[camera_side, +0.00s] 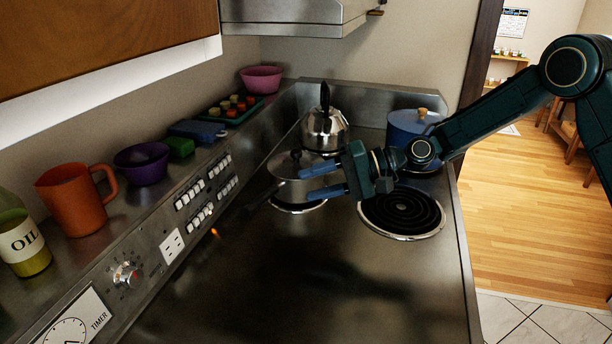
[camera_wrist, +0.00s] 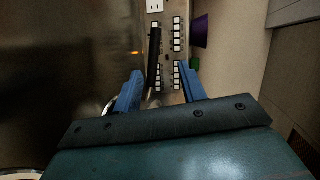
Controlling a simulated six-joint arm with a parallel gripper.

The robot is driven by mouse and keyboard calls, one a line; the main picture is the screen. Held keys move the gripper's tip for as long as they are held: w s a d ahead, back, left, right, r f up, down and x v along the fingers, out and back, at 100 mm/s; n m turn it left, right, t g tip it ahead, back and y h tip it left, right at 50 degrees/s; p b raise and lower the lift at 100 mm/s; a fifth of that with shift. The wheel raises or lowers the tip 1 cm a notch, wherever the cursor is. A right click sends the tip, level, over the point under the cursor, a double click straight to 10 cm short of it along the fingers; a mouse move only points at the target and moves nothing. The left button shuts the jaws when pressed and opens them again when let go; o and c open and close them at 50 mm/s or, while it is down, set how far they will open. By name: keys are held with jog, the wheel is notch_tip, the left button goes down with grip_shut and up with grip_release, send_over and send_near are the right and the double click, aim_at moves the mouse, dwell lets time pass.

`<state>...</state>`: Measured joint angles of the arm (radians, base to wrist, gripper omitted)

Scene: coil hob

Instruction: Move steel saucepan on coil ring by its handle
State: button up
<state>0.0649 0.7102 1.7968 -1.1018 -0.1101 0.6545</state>
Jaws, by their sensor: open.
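The steel saucepan (camera_side: 285,190) sits on a coil ring at the left of the hob, with a dark knob on its lid. Its black handle (camera_side: 262,198) points left toward the control panel. My gripper (camera_side: 305,184) is open, its blue fingers in front of the saucepan in the side view and hiding part of it. In the wrist view the black handle (camera_wrist: 154,55) shows between and beyond the two open fingertips (camera_wrist: 160,80), nearer the left one. I cannot tell whether a finger touches it. An empty coil ring (camera_side: 402,210) lies right of the saucepan.
A steel kettle (camera_side: 325,130) stands behind the saucepan and a blue pot (camera_side: 405,128) at the back right. The sloped control panel (camera_side: 150,270) runs along the left, below a ledge with an orange jug (camera_side: 75,200) and bowls. The front hob surface (camera_side: 310,285) is clear.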

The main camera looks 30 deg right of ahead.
jog(key=s+d+r+n+h, duration=0.2)
jog(key=s+d+r+h, duration=0.25)
jog(key=s, duration=0.35)
jog(key=s+d+r+n+h, duration=0.3)
jog(key=s+d+r, duration=0.2)
jog(key=s, duration=0.3)
jog(key=s+d+h, duration=0.2)
jog(key=s+d, duration=0.3)
jog(key=s, duration=0.5)
jog(key=s+d+h, duration=0.3)
jog(key=s+d, duration=0.2)
jog(key=s, duration=0.4)
jog(key=shift+s+d+f+m+g+h, duration=0.15)
jog(key=shift+s+m+g+h, duration=0.15)
jog(key=shift+s+g+h, duration=0.1)
jog(key=shift+o, duration=0.3)
jog(key=shift+w, duration=0.1)
